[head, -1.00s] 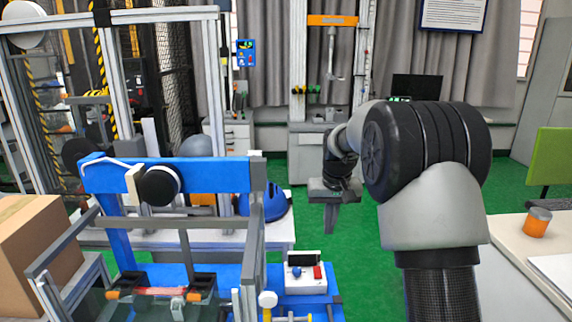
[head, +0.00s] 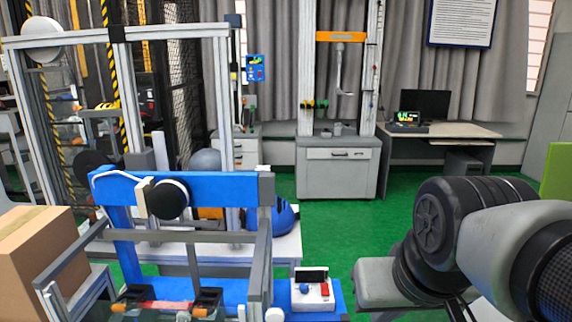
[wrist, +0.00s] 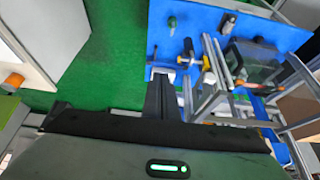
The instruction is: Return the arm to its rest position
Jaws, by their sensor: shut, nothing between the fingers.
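My arm (head: 440,235) is folded low at the lower right of the head view. Its dark joint and grey links lie close to the camera. My gripper (wrist: 173,85) shows in the wrist view as two dark fingers at the middle, shut and empty. It points over the green floor and the blue base plate (wrist: 200,25). In the head view I cannot make out the fingertips.
A blue-beamed test rig (head: 225,190) with grey rails stands at left, beside a cardboard box (head: 35,245). A small control box (head: 312,288) with a red button sits on its base. Green floor (head: 335,235) lies open in the middle. A desk (head: 440,131) stands behind.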

